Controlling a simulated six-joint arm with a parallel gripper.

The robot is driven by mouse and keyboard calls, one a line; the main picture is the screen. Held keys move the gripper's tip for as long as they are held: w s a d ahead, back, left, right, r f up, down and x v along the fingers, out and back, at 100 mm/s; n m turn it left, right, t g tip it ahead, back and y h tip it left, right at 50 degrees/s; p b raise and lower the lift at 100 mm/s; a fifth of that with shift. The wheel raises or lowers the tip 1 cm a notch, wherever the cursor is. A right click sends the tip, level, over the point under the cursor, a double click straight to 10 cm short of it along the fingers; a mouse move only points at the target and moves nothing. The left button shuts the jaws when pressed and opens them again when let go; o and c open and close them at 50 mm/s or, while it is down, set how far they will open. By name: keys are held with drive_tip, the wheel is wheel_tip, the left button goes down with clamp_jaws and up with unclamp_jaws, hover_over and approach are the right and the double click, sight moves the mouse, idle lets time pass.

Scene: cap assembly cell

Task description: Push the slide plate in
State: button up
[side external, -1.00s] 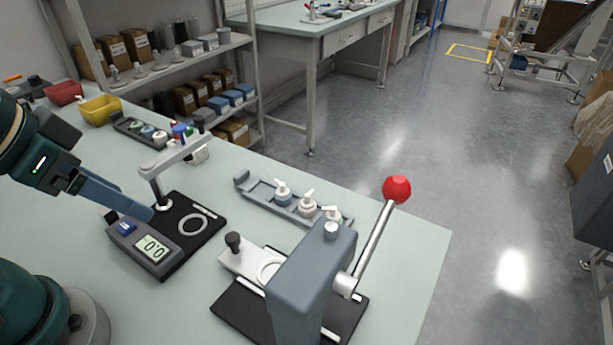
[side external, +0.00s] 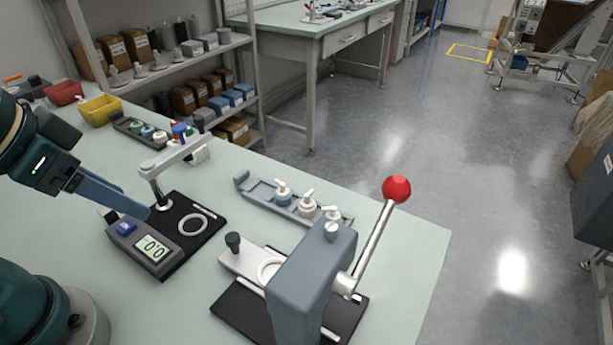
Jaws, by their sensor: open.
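The slide plate (side external: 238,262) is a pale plate with a dark knob (side external: 233,240) on its outer left end and a white ring (side external: 268,270) on it. It sticks out to the left from under the grey press (side external: 305,275), which stands on a black base (side external: 232,308). The press has a lever with a red ball (side external: 397,189), raised up and to the right. My gripper (side external: 142,212) is at the left, above the device with the display, and apart from the slide plate. Its fingers show edge-on, so the gap between them is hard to see.
A device with a display (side external: 152,250) and an arm over a black plate (side external: 200,215) stands left of the press. A grey rack (side external: 247,187) with several pump caps lies behind the press. Red (side external: 63,94) and yellow (side external: 100,110) bins sit far left. The table's right front is clear.

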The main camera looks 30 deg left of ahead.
wheel_tip(320, 180, up, 2)
drive_tip(key=w+m, duration=0.2)
drive_tip(key=m+g, duration=0.5)
hover_over(232, 236)
drive_tip(key=f, duration=0.7)
drive_tip(key=shift+w+a, duration=0.1)
drive_tip(key=shift+w, duration=0.1)
drive_tip(key=shift+s+f+m+g, duration=0.2)
drive_tip(key=shift+f+m+g, duration=0.1)
drive_tip(key=shift+f, duration=2.6)
clamp_jaws()
